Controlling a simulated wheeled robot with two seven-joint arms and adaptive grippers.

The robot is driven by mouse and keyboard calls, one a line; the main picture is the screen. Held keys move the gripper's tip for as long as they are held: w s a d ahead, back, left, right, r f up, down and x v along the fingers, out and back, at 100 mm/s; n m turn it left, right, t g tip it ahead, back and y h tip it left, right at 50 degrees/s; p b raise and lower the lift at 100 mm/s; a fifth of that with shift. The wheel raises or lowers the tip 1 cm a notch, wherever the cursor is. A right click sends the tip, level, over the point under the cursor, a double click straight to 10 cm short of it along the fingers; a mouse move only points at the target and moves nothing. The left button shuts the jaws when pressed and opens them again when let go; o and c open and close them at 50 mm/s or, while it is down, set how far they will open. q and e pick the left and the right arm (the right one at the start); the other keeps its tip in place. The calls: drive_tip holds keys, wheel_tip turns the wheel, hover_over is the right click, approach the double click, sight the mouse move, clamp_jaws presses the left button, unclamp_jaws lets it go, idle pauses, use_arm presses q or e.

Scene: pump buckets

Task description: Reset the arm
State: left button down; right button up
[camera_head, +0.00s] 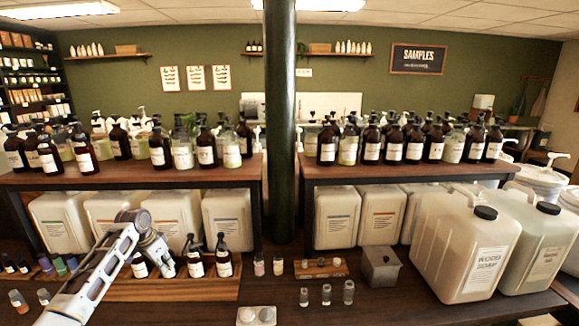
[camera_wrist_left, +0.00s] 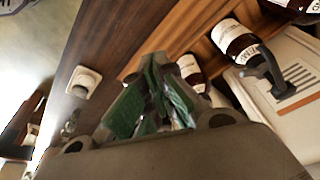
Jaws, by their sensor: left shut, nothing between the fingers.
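My left arm (camera_head: 95,270) reaches in from the lower left and bends down at the wrist. My left gripper (camera_head: 172,268) is at the wooden tray with dark pump bottles, partly hidden by the wrist. In the left wrist view its green-padded fingers (camera_wrist_left: 155,95) are together with nothing between them. Brown labelled bottles (camera_wrist_left: 235,42) lie beyond the fingers in that view; I cannot tell whether the fingers touch one. My right gripper is in neither view.
Dark bottles (camera_head: 223,262) stand in the wooden tray (camera_head: 200,290). White jugs (camera_head: 228,220) stand behind under the shelf. A large soap jug (camera_head: 465,250) is at the right.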

use_arm(q)
drive_tip(key=s+d+f, duration=1.3)
drive_tip(key=s+d, duration=0.3)
drive_tip(key=d, duration=0.1)
drive_tip(key=s+d+r+n+y, duration=0.1)
drive_tip(key=s+d+r+n, duration=0.1)
drive_tip(key=s, duration=0.9)
drive_tip(key=s+d+r+n, duration=0.2)
drive_tip(key=s+r, duration=0.1)
drive_tip(key=s, duration=0.9)
wheel_tip(320, 180, down, 33)
drive_tip(key=s, duration=0.2)
drive_tip(key=s+a+f+g, duration=0.1)
drive_tip(key=s+a+f, duration=0.1)
drive_tip(key=s+f, duration=0.8)
drive_tip(key=s+a+f+g, duration=0.1)
drive_tip(key=s+a+f, duration=0.1)
drive_tip(key=s+f, duration=0.8)
drive_tip(key=s, duration=0.2)
drive_tip(key=shift+s+f+m, duration=0.25)
drive_tip(key=shift+s+m, duration=0.05)
drive_tip(key=shift+s, duration=0.1)
